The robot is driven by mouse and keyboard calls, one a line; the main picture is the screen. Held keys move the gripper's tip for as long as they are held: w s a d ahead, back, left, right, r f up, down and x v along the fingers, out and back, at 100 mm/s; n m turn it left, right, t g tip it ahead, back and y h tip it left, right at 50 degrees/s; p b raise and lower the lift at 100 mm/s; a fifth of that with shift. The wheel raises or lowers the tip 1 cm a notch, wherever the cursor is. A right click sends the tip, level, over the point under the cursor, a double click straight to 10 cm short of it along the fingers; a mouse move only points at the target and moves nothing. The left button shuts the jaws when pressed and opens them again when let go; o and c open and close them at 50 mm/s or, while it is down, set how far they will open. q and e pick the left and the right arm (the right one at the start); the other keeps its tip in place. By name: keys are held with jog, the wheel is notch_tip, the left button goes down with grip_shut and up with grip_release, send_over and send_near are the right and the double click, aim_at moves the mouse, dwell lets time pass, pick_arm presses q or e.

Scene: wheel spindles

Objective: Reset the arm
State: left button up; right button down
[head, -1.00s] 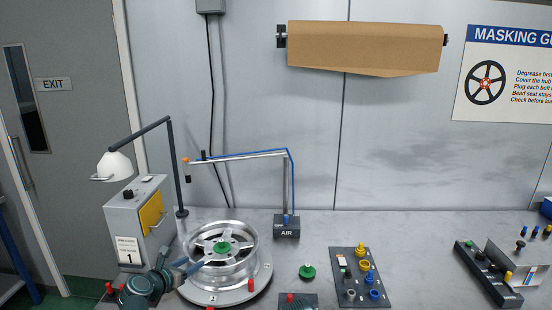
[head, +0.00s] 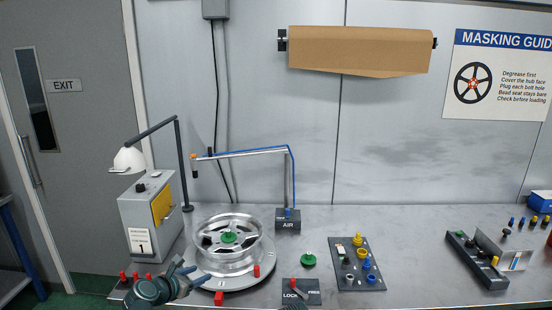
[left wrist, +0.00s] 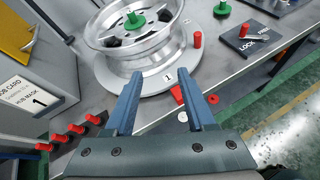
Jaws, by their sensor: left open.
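My left gripper (head: 190,277) is at the front left of the bench, near the front edge of the turntable. In the left wrist view its two blue fingers (left wrist: 157,98) are apart with nothing between them, pointing toward the wheel. The silver wheel (head: 228,252) lies flat on the round turntable (head: 262,280). A green hub plug (head: 229,237) sits at its centre; it also shows in the left wrist view (left wrist: 136,20). My right gripper is in neither view.
Red plugs stand on the turntable (head: 257,270) and along the bench's front left. A lock lever plate (head: 300,291), a loose green plug (head: 308,260) and a dark plug board (head: 358,265) lie to the right. A lamp (head: 128,160) and grey box (head: 145,225) stand at left.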

pick_arm(q)
jog(key=s+d+f+m+g, duration=0.4)
jog(key=s+d+f+m, duration=0.15)
jog(key=d+m, duration=0.3)
jog(key=s+d+f+m+g, duration=0.4)
jog(key=s+d+m, duration=0.25)
jog(key=m, duration=0.35)
jog(key=s+d+f+m+g+y, duration=0.2)
jog(key=s+m+g+y, duration=0.2)
jog(key=s+m, duration=0.7)
jog(key=m+y, duration=0.2)
jog(key=m, duration=0.2)
jog(key=shift+s+f, duration=0.15)
jog(key=shift+s, duration=0.25)
